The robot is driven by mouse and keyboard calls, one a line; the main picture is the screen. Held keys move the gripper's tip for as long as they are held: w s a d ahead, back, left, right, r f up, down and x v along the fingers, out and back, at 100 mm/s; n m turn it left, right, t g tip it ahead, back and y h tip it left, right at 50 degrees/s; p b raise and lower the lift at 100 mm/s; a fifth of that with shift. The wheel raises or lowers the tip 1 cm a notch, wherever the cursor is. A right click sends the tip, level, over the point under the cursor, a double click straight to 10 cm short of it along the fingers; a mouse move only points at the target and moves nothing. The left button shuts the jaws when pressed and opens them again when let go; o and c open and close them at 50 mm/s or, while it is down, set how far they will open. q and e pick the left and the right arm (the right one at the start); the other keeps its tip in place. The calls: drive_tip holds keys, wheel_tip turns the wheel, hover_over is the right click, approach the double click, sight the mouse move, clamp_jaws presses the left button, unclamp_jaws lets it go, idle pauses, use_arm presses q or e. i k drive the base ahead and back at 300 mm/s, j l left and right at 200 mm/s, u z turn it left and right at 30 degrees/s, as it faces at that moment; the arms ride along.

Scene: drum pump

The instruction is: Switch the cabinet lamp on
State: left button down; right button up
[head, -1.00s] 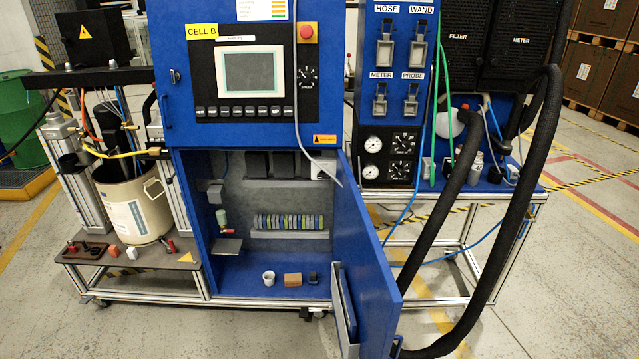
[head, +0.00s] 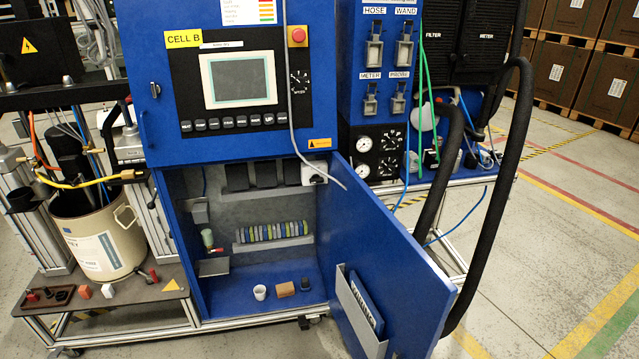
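The blue cabinet (head: 160,140) stands in the middle with its lower compartment open. The cabinet door (head: 395,265) is swung out to the right. I cannot pick out a lamp for sure. On the compartment's left wall is a small grey box (head: 200,214), with a pale bulb-shaped item (head: 208,238) below it. A white socket-like box (head: 314,173) sits at the upper right inside, and a grey cable reaches it. The interior looks dim; I cannot tell whether any lamp is lit. Neither of my grippers is in view.
A white cup (head: 260,292), an orange-brown block (head: 285,289) and a small dark item (head: 306,284) stand on the compartment floor. The door juts into the space ahead. A thick black hose (head: 500,200) hangs at right. Floor is clear further right.

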sight(316, 178)
drive_tip(key=i+j+z, duration=0.2)
drive_tip(key=j+z, duration=0.15)
drive_tip(key=j, duration=0.3)
drive_tip(key=i+j+z, duration=0.2)
drive_tip(key=j, duration=0.15)
drive_tip(key=i+j+z, duration=0.3)
drive_tip(key=j, duration=0.35)
drive_tip(key=i+j+z, duration=0.3)
drive_tip(key=i+j, duration=0.3)
drive_tip(key=i+j+z, duration=0.1)
drive_tip(key=i+j, duration=0.3)
drive_tip(key=j, duration=0.2)
